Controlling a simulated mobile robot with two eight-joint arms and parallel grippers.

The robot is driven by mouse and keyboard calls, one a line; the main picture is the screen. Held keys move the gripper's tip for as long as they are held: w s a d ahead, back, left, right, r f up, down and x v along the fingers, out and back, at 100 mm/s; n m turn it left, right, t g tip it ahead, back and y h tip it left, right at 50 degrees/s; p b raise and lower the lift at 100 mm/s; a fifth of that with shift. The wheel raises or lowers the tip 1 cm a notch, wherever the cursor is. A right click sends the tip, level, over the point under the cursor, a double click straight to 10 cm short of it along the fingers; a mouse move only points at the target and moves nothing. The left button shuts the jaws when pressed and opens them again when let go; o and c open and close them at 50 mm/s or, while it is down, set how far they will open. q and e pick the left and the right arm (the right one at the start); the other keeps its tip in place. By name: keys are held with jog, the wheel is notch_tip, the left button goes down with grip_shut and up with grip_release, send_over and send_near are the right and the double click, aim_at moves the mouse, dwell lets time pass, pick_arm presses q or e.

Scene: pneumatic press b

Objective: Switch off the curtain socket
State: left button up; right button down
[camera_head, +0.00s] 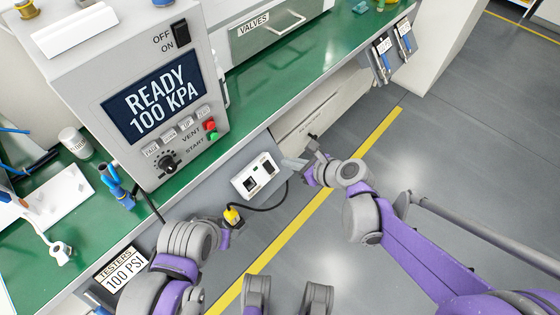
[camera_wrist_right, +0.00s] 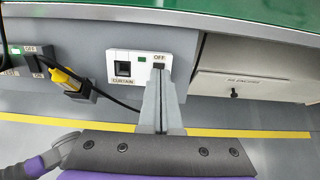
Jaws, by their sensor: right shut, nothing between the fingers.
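The curtain socket (camera_wrist_right: 119,83) is a white panel on the grey bench front, with a square dark outlet above the label CURTAIN. A dark switch (camera_wrist_right: 159,66) under the word OFF and a small green mark sit on its right half. The panel also shows in the head view (camera_head: 248,186). My right gripper (camera_wrist_right: 160,84) is shut and empty, its fingertips just below the switch and overlapping the panel's lower right. Contact cannot be told. In the head view the right gripper (camera_head: 290,163) is at the panel's right end. My left gripper (camera_head: 226,236) is near a yellow plug; its fingers are unclear.
The yellow plug (camera_head: 233,217) has a black cable running right, below the panel. Another socket (camera_wrist_right: 28,62) is at the left of the wrist view. A press control box (camera_head: 190,75) reads READY 100 KPA on the green bench. A drawer (camera_wrist_right: 245,88) is right of the panel.

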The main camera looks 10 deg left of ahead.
pick_arm(q)
jog(key=shift+s+r+p, duration=0.1)
jog(key=shift+r+p, duration=0.2)
jog(key=shift+r, duration=0.25)
pick_arm(e)
jog(key=v, duration=0.3)
jog(key=shift+a+r, duration=0.15)
jog(key=shift+r, duration=0.2)
